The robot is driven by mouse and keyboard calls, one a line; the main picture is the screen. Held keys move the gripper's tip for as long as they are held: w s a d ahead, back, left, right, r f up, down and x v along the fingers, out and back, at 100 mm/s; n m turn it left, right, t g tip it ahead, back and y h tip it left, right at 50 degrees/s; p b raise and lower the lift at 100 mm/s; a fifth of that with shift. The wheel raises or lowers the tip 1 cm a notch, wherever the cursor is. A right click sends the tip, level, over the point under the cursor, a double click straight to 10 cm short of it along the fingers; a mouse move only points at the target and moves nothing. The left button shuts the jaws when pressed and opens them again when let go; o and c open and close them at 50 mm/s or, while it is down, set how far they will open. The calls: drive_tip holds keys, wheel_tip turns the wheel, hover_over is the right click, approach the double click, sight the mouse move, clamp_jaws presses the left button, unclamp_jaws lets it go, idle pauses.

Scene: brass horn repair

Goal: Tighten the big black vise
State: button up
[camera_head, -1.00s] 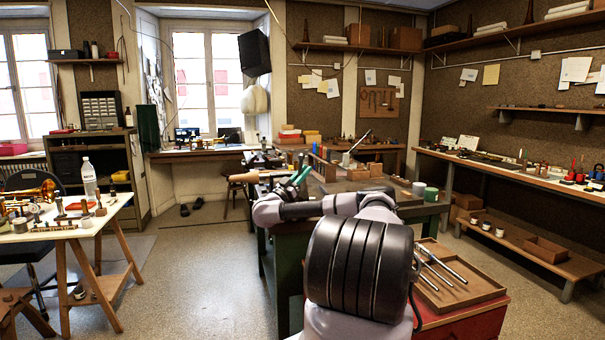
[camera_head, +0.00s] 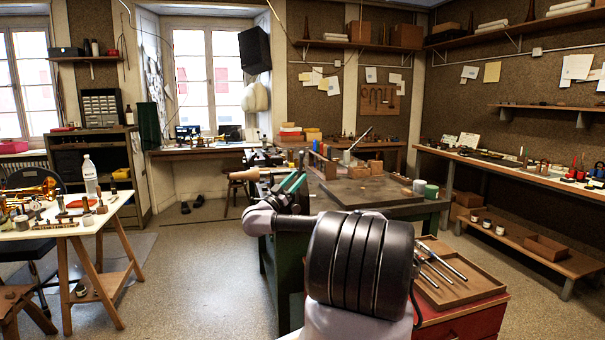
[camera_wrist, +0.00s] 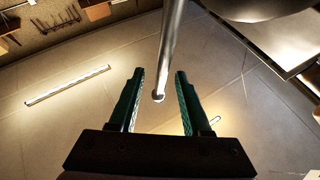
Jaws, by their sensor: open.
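My gripper (camera_head: 292,183) has dark green fingers and is at the near left end of the green workbench (camera_head: 362,194) in the head view. In the wrist view my gripper (camera_wrist: 159,74) is open. A shiny metal bar (camera_wrist: 168,50) with a rounded end comes down from the top edge, and its end shows between the two fingers. I cannot tell if it touches them. It looks like the vise's handle. A dark rounded body (camera_wrist: 262,6) at the top right may be part of the black vise. In the head view the vise is hard to make out among dark items beyond my gripper.
A red cabinet with a wooden tray (camera_head: 458,287) of metal rods stands close at the right. A white table (camera_head: 68,224) with brass parts and a bottle (camera_head: 90,176) is at the left. The floor (camera_head: 200,270) between is clear.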

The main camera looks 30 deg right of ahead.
drive_tip(key=shift+v, duration=2.7)
